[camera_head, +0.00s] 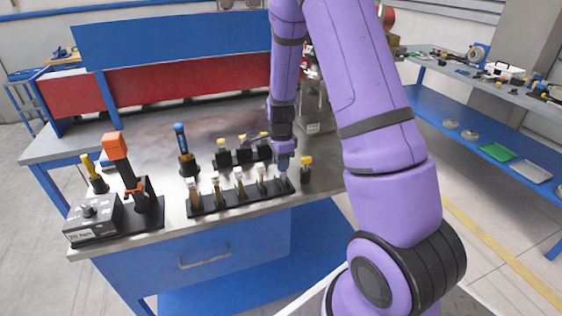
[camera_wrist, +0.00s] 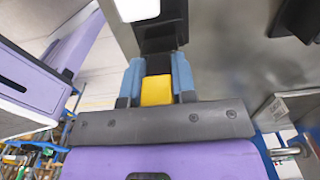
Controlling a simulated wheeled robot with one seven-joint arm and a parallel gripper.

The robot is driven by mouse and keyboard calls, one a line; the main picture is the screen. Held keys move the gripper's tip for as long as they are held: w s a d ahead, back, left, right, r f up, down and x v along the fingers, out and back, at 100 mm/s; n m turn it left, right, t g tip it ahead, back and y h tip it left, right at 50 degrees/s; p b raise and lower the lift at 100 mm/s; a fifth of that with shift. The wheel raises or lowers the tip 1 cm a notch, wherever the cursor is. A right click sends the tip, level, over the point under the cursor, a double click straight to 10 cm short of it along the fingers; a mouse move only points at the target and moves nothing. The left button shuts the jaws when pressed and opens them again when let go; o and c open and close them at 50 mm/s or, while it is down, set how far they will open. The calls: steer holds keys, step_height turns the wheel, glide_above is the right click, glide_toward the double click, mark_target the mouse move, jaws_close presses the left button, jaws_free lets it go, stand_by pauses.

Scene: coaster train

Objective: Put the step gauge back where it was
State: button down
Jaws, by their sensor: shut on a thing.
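My gripper (camera_head: 284,160) points down over the right end of a long black rack (camera_head: 225,203) on the workbench. In the wrist view its blue fingers (camera_wrist: 157,82) are shut on a yellow-topped piece, which I take to be the step gauge (camera_wrist: 157,92). Black parts and a white patch show just beyond the fingertips. The gauge's lower part is hidden, so I cannot tell whether it is seated in the rack. Several similar upright gauges (camera_head: 239,182) stand in a row in the rack, left of my gripper.
A yellow-topped piece in a black holder (camera_head: 306,167) stands close to the right of my gripper. Behind the rack are more black blocks (camera_head: 243,153) and a blue-handled tool (camera_head: 182,145). A torque tester (camera_head: 92,216) and orange-topped tool (camera_head: 117,148) stand left.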

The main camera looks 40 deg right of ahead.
steer(key=c, duration=0.9)
jaws_free()
steer(key=shift+f, duration=0.1)
step_height(320, 180, up, 12)
steer(key=shift+r, duration=0.15)
steer(key=s+a+r+n+t, duration=0.2)
steer(key=s+a+r+n, duration=0.3)
steer(key=s+r+n, duration=0.3)
steer(key=s+a+r+n+t, duration=0.2)
steer(key=s+a+r+n, duration=0.35)
steer(key=s+r, duration=0.45)
steer(key=shift+s+a+r+n+t, duration=0.2)
steer(key=shift+s+a+r+n, duration=0.25)
steer(key=shift+s+n, duration=0.9)
steer(key=shift+s+a+r+n+t, duration=0.25)
steer(key=shift+s+r+n, duration=0.2)
steer(key=shift+s+n, duration=0.9)
steer(key=shift+s+a+r+n+t, duration=0.15)
steer(key=shift+s+a+r+n, duration=0.3)
steer(key=shift+s+n, duration=0.9)
